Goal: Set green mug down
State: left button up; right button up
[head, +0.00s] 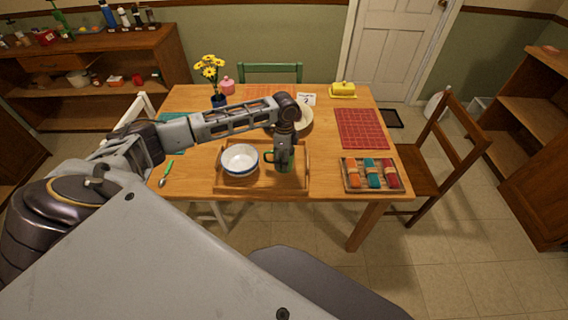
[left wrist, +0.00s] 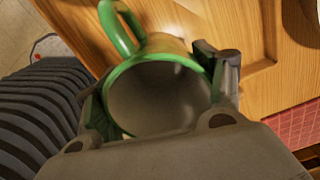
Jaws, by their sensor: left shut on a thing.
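The green mug (head: 271,157) is at the right part of a wooden tray (head: 262,190) on the table. In the left wrist view the mug (left wrist: 160,95) has a green rim and handle and a grey inside, which looks empty. My left gripper (head: 284,164) comes down on it from above and is shut around its sides; its fingers also show in the left wrist view (left wrist: 160,88). I cannot tell whether the mug's base touches the tray. My right gripper is not in view.
A white bowl with a blue rim (head: 240,158) stands on the tray left of the mug. A holder with rolled napkins (head: 370,176) is to the right, below a red placemat (head: 361,128). A vase of yellow flowers (head: 211,75) stands behind my arm.

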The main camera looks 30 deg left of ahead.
pick_arm(q)
notch_tip(320, 180, down, 3)
jog(key=shift+f, duration=0.3)
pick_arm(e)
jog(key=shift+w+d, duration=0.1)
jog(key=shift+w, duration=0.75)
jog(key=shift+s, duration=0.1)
pick_arm(q)
jog(key=o, duration=1.6)
jog(key=shift+f, duration=0.1)
jog(key=o, duration=0.3)
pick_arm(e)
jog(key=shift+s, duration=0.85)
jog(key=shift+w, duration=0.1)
